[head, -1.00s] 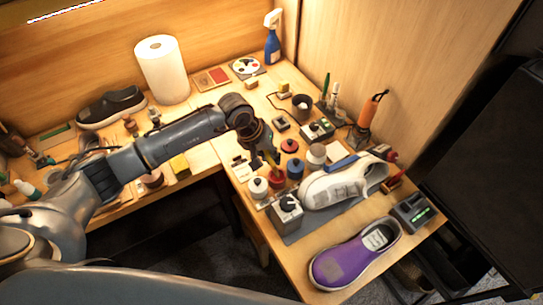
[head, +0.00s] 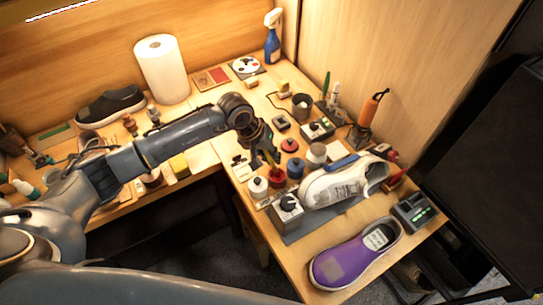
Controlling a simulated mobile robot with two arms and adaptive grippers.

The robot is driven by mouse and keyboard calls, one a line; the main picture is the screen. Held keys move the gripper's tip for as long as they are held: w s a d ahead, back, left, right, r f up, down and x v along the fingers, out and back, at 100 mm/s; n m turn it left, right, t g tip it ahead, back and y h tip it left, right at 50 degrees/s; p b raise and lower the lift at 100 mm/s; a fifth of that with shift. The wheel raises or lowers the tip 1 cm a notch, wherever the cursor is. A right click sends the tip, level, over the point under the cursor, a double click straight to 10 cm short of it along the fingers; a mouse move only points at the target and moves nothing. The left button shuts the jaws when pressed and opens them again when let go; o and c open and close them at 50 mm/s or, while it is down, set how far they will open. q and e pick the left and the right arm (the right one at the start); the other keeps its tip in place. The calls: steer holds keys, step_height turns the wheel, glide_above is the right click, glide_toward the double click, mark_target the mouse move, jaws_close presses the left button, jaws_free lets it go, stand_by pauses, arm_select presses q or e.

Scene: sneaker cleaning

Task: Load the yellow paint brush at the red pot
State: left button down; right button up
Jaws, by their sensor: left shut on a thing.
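My left gripper (head: 262,144) is above the pots on the right-hand part of the bench. It is shut on the yellow paint brush (head: 270,161), which points down toward the red pot (head: 277,178). The brush's lower end is at the red pot's mouth; I cannot tell how deep it reaches. A red lid (head: 289,145) lies behind the pot. My right gripper is not in view.
A white pot (head: 258,187) stands left of the red pot and a blue pot (head: 295,168) right of it. A white sneaker (head: 335,183) and a grey box with a knob (head: 286,211) are close by. A purple shoe (head: 352,259) lies at the front edge.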

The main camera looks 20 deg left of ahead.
arm_select(q)
steer(key=shift+s+f+b, duration=0.15)
steer(key=shift+f+b, duration=0.1)
steer(key=shift+b, duration=0.15)
stand_by(1.4)
steer(key=shift+r+p, duration=0.4)
steer(key=shift+r, duration=0.8)
steer(key=shift+r+p, duration=0.65)
steer(key=shift+r, duration=1.85)
